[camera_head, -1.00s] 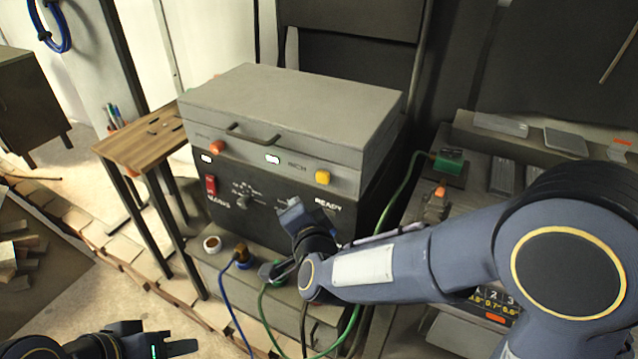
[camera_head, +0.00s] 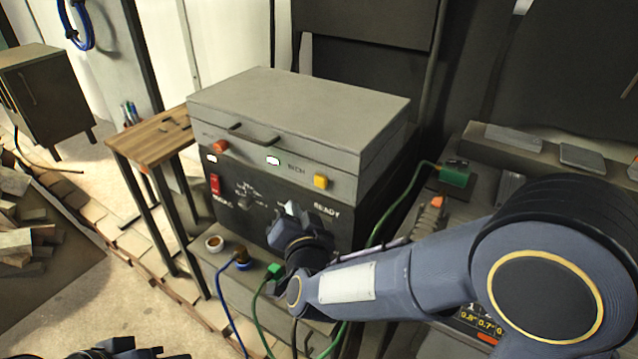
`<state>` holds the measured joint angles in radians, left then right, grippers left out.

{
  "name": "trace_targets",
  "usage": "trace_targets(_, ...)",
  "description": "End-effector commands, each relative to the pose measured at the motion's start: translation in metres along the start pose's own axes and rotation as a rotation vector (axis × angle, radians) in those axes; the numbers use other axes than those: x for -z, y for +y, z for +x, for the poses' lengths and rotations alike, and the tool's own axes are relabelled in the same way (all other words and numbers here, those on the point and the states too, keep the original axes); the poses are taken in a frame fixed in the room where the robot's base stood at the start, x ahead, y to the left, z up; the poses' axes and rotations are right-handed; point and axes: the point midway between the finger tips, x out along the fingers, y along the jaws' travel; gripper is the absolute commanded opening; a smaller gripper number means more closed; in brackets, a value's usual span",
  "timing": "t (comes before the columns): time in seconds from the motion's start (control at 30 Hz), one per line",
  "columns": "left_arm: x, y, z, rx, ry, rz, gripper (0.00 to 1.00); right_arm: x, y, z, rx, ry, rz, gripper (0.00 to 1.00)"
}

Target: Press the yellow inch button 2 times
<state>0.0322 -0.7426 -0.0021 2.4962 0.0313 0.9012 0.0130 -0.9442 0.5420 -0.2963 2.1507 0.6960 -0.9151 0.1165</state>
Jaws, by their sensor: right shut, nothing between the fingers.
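The yellow button (camera_head: 321,182) sits on the right of the grey upper front of a box-shaped machine (camera_head: 290,110), beside a small label that seems to read INCH. My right gripper (camera_head: 291,208) is in front of the machine's dark lower panel, below and left of the yellow button and apart from it. It is shut and empty, its fingers small and partly hidden by its own wrist. My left gripper (camera_head: 125,352) shows only as a dark part at the bottom left edge, so its fingers cannot be made out.
The front also has an orange button (camera_head: 220,146), a red switch (camera_head: 214,184) and a dial (camera_head: 246,203). Blue and green cables hang from sockets below. A green cable (camera_head: 392,208) runs along the right side to a green connector (camera_head: 455,173). A wooden side table (camera_head: 150,140) stands left.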

Motion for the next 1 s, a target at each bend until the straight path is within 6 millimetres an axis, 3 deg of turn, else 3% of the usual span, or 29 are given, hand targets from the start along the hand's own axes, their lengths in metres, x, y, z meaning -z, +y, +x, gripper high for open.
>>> trace_targets(0.4,-0.006,-0.006,0.012,0.000,0.000,0.000,0.36,0.027,0.029,0.039,-0.002,0.003,0.003,0.00)
trace_targets(1.0,-0.007,-0.006,0.014,0.000,0.000,0.000,0.36,0.034,0.034,0.046,0.000,0.000,0.001,0.00)
